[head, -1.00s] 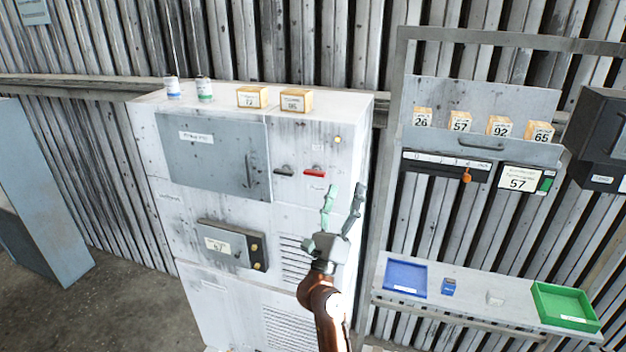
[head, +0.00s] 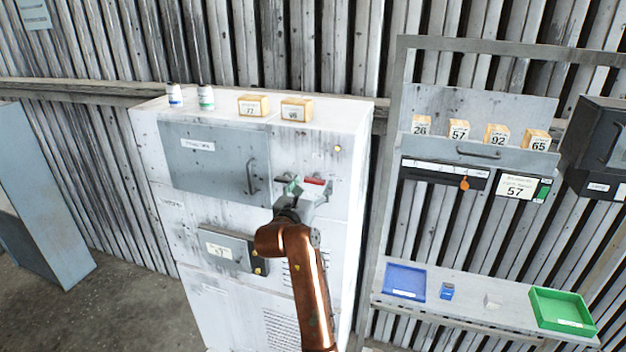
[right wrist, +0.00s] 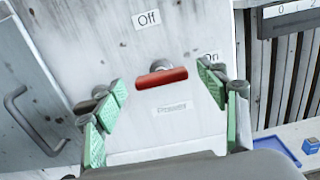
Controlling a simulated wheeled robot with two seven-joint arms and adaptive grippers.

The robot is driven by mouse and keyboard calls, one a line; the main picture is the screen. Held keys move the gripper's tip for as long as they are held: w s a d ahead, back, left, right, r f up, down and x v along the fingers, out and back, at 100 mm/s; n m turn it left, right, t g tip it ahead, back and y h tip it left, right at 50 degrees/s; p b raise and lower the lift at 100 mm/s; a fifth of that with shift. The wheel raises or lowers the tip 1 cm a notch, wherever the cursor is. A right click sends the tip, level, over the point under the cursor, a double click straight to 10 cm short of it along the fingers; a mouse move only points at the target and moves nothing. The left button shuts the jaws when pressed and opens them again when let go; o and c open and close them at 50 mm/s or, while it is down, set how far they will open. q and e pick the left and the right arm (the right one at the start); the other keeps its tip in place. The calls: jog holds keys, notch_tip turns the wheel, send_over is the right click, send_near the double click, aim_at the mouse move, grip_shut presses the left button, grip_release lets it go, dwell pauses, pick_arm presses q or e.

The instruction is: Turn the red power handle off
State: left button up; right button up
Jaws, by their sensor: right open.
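The red power handle (head: 315,182) is on the upper right front of the white cabinet. In the right wrist view the red handle (right wrist: 162,77) lies nearly level. An "Off" label (right wrist: 146,19) is above it, and an "On" label (right wrist: 211,56) to its right is partly hidden by a finger. My right gripper (head: 309,189) is in front of the handle, open. In the right wrist view its green-padded fingers stand on either side of the handle, with visible gaps; I see no contact. My left gripper is not in view.
A grey door with a bar handle (head: 252,176) is left of the red handle. Bottles and boxes (head: 297,109) stand on the cabinet top. A shelf with blue and green trays (head: 405,281) is at right.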

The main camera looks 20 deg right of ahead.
jog(key=shift+w+d, duration=0.25)
jog(key=shift+w, duration=0.15)
jog(key=c, duration=1.2)
